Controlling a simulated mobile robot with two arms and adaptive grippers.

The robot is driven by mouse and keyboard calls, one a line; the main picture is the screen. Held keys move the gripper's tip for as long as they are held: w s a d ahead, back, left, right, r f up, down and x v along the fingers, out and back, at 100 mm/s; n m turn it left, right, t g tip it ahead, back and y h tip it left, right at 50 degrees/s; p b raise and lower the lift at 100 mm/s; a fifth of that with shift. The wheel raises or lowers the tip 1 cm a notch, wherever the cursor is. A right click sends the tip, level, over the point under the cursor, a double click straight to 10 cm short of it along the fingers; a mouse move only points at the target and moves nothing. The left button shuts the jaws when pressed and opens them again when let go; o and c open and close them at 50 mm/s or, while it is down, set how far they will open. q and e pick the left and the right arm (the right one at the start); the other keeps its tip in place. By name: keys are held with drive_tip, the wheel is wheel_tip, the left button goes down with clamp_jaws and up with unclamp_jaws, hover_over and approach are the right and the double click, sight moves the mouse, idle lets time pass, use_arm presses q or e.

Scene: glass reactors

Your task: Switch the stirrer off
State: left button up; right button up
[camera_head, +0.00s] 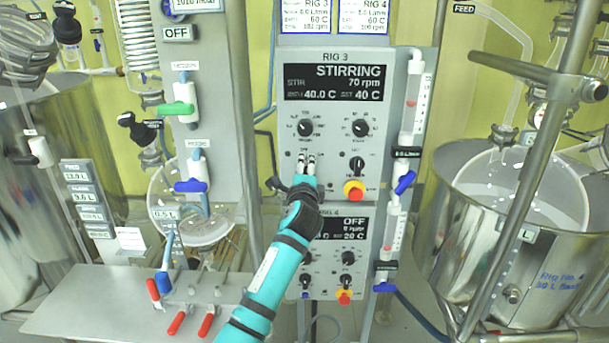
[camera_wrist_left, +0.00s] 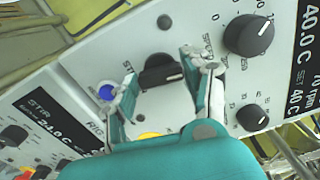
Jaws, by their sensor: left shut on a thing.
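The Rig 3 control panel (camera_head: 388,205) stands upright in the middle of the head view. Its display (camera_head: 335,83) reads STIRRING, 70 rpm, with bath 40.0 C and set 40 C. My left gripper (camera_head: 307,159) is at the panel's left side, below the left dial, and hides what lies behind it there. In the left wrist view, a black rotary switch (camera_wrist_left: 160,72) sits between the fingers of my left gripper (camera_wrist_left: 158,66), which is shut on it. The switch's label is hidden or unreadable. My right gripper is not in view.
Two black dials (camera_head: 305,128) (camera_head: 361,128) are above the gripper. Another black switch (camera_head: 357,164) and a red-yellow stop button (camera_head: 353,191) are to its right. A blue lamp (camera_wrist_left: 107,92) is close to one finger. The Rig 4 display (camera_head: 343,227) below reads OFF.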

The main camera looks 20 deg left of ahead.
use_arm(q)
drive_tip(key=shift+f+n, duration=0.1)
drive_tip(key=shift+n, duration=0.6)
drive_tip(key=shift+b, duration=0.3)
drive_tip(key=o, duration=1.2)
drive_tip(key=shift+c, duration=0.2)
drive_tip(key=v, duration=0.7)
drive_tip(key=shift+s, duration=0.3)
drive_tip(key=shift+d, duration=0.1)
